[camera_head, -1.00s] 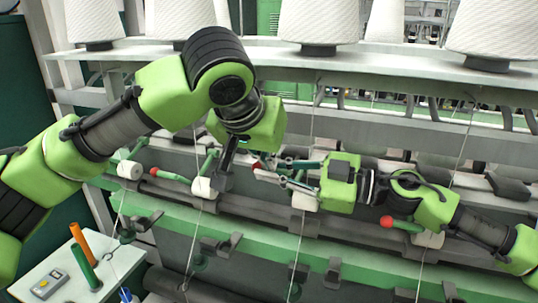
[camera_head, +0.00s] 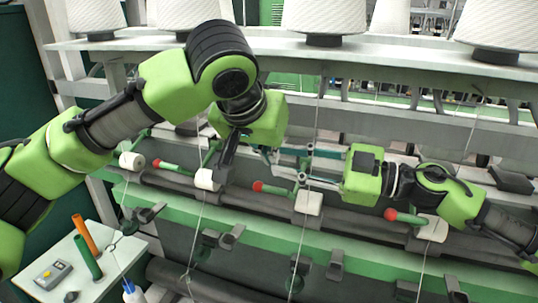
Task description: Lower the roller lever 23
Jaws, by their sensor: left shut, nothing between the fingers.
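Several roller levers with green handles and red ball tips stand in a row along the machine. The middle lever (camera_head: 275,189) lies low, its red ball left of a white roller (camera_head: 308,202). Another lever (camera_head: 172,167) lies low left of a second roller (camera_head: 205,179), and a third (camera_head: 408,217) lies beside the right-hand roller (camera_head: 434,229). No number 23 is readable. My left gripper (camera_head: 220,179) is shut and points down beside the second roller; I cannot tell whether it touches it. My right gripper (camera_head: 277,171) is open and empty, its fingers just above the middle lever.
White yarn cones (camera_head: 325,18) stand on the shelf (camera_head: 410,58) above. Thin threads run down past the rollers. A green rail (camera_head: 250,238) crosses below. A small table (camera_head: 60,284) with orange and green tubes stands at the lower left.

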